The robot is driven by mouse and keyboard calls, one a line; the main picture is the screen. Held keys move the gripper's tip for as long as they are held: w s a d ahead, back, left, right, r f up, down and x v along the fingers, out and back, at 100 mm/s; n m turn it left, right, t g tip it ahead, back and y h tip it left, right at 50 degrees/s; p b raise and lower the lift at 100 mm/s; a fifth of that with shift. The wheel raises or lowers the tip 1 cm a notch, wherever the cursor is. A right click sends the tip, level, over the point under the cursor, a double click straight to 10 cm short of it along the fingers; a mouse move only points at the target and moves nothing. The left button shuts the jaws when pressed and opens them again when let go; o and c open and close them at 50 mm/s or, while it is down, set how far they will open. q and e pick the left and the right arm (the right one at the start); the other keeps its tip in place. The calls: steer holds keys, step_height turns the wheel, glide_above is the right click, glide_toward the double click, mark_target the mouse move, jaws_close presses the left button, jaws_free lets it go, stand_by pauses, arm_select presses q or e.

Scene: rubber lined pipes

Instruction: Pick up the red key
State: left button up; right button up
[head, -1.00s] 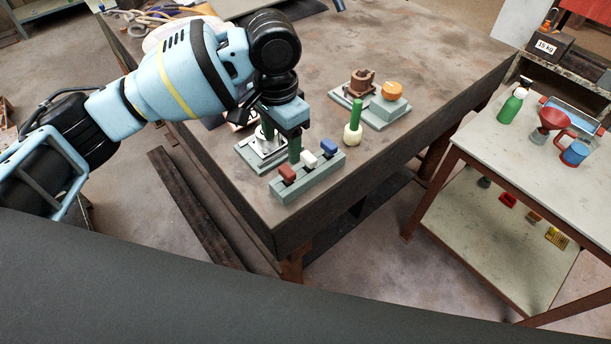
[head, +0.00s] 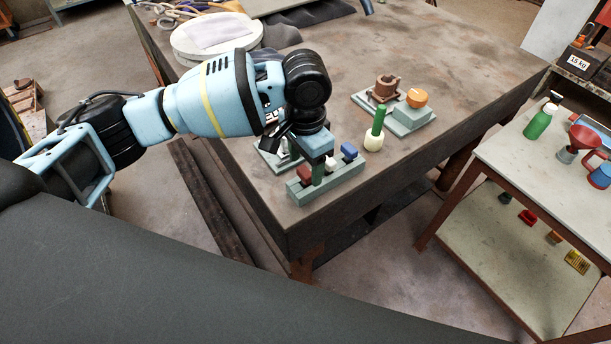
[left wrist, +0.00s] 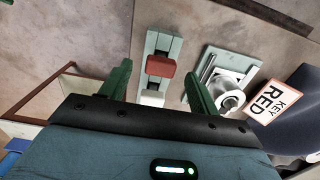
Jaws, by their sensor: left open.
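The red key (head: 304,173) is a small red block at the left end of a grey-green rack (head: 335,184) near the table corner. A white key (head: 329,163) and a blue key (head: 349,151) stand in the same rack. My left gripper (head: 317,172) is open above the rack, and one green finger partly hides the red key. In the left wrist view the red key (left wrist: 161,66) lies ahead between the two fingers of my left gripper (left wrist: 160,82), with no visible contact. A card (left wrist: 272,102) there reads "RED KEY". My right gripper is not in view.
A metal fixture (left wrist: 222,82) stands close beside the rack. A green-handled white-based piece (head: 376,130) and a block with an orange knob (head: 416,99) stand farther right. A side table (head: 545,165) holds a green bottle (head: 541,122). The table's back middle is clear.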

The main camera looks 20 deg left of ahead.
arm_select(q)
steer(key=shift+f, duration=0.95)
steer(key=c, duration=1.1)
steer(key=shift+r, duration=0.15)
